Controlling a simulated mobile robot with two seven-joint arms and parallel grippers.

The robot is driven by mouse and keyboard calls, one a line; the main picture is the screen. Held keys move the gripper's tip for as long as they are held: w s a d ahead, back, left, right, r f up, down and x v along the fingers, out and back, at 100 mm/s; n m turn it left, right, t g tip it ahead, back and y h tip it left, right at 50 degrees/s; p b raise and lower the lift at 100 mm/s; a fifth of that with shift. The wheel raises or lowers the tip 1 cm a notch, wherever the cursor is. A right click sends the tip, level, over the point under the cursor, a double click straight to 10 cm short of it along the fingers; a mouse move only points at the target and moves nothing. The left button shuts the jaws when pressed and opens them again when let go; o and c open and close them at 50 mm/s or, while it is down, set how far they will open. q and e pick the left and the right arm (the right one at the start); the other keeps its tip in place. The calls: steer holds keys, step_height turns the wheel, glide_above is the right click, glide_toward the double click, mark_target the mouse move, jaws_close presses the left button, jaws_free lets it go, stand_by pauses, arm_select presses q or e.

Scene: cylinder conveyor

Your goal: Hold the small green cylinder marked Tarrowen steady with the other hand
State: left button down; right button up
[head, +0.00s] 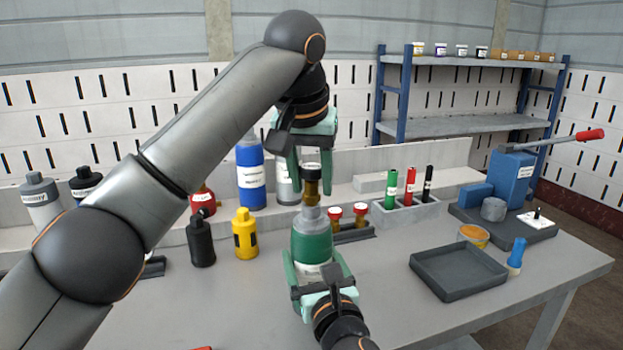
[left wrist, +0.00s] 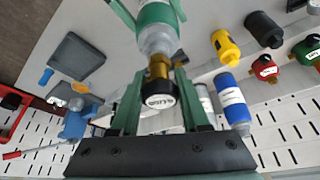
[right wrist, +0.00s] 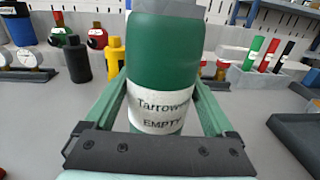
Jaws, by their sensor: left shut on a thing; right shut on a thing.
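The small green cylinder (head: 312,244), with a grey shoulder, stands upright above the near part of the bench. Its white label reads "Tarrowen" and "EMPTY" in the right wrist view (right wrist: 161,108). My right gripper (head: 318,272) is shut around its lower body, one finger on each side. My left gripper (head: 311,178) points down from above, shut on a brass fitting (head: 311,188) with a black, white-labelled cap. The fitting is in line with the cylinder's neck and appears to meet it, also in the left wrist view (left wrist: 159,68). Whether the cylinder's base touches the bench is hidden.
Two red-topped brass fittings (head: 335,212) stand in a holder just behind the cylinder. Yellow (head: 245,234) and black (head: 201,240) cylinders stand left, a blue one (head: 251,175) behind. A dark empty tray (head: 458,271) lies right, with a red-handled press (head: 512,175) beyond.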

arm_select(q)
steer(key=n+y, duration=0.1)
steer(key=n, duration=0.3)
steer(key=shift+n+y, duration=0.3)
steer(key=shift+y, duration=0.1)
steer(key=shift+n, duration=0.5)
steer(key=shift+c, duration=2.3)
jaws_free()
steer(key=shift+r, duration=1.25)
steer(key=m+h, duration=0.1)
steer(key=m, duration=0.2)
steer(key=m+h, duration=0.1)
steer(key=m, duration=0.2)
